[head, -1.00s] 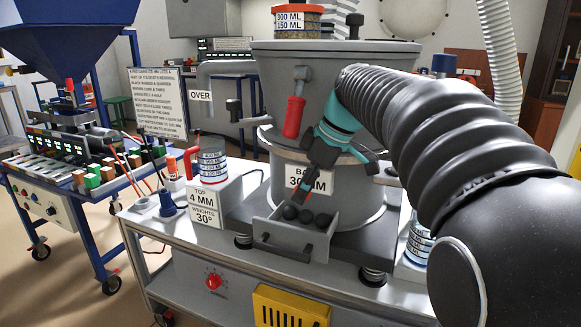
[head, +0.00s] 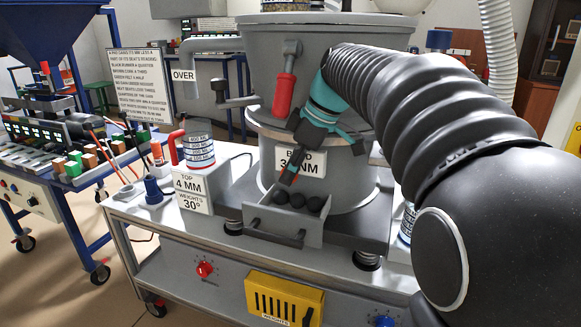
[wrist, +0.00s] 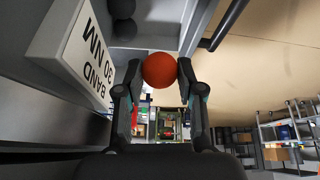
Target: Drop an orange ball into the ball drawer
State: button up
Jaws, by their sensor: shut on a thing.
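An orange ball (wrist: 160,70) is held between the two fingertips of my gripper (wrist: 158,76) in the wrist view. In the head view my gripper (head: 290,178) points down and to the left, just above the open ball drawer (head: 270,224); the ball is hard to make out there. The drawer is a small grey tray with a dark bar handle, pulled out at the foot of the round grey machine. Several black balls (head: 298,201) lie in it, and two of them show at the top of the wrist view (wrist: 124,29).
A label reading "BAND 30 NM" (wrist: 80,45) is on the machine beside my gripper. A red-handled lever (head: 284,95) is above. A white box with a jar (head: 200,150) stands left of the drawer. A yellow box (head: 284,298) hangs below the worktop.

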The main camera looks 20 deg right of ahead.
aim_at(292, 207)
jog(key=shift+f+b, duration=3.15)
jog(key=shift+f, duration=1.15)
jog(key=shift+f+b, duration=0.5)
jog(key=shift+f, duration=0.1)
jog(key=o, duration=1.1)
jog(key=shift+c, duration=0.2)
notch_tip(292, 207, up, 10)
jog(key=shift+w, duration=0.1)
